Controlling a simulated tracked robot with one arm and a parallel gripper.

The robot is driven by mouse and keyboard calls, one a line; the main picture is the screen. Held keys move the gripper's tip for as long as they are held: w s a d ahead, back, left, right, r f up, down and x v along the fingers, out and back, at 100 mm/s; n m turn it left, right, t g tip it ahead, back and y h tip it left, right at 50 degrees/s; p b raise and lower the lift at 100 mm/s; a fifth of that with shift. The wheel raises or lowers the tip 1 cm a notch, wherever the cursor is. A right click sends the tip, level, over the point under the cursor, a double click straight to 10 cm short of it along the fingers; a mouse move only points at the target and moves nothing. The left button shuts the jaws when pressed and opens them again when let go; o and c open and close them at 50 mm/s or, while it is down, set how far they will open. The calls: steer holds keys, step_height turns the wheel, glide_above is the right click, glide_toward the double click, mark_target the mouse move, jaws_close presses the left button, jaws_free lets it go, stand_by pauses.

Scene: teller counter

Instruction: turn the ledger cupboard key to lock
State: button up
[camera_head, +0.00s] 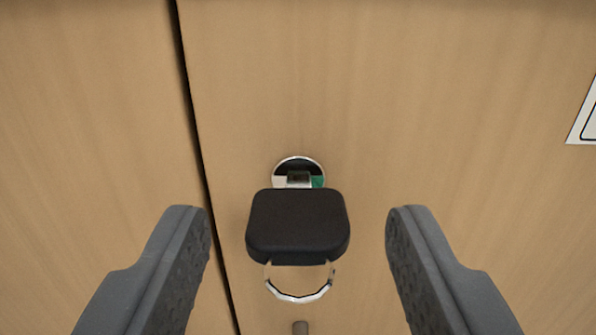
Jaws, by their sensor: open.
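The key (298,226) has a black, rounded-square head and stands in the round lock (298,165) of the ledger cupboard door (400,80). A metal ring (300,296) hangs below the key head. The lock face shows dark, white and green parts behind the key; the rest of it is hidden by the key. My gripper (298,225) is open, with one grey finger to the left of the key head and one to the right. There is a clear gap on both sides, and neither finger touches the key.
A dark vertical gap (195,130) between two wooden panels runs left of the lock. A white label with a black border (588,120) is at the right edge.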

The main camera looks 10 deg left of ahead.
steer(key=shift+w+a, duration=0.15)
steer(key=shift+w, duration=0.55)
steer(key=c, duration=1)
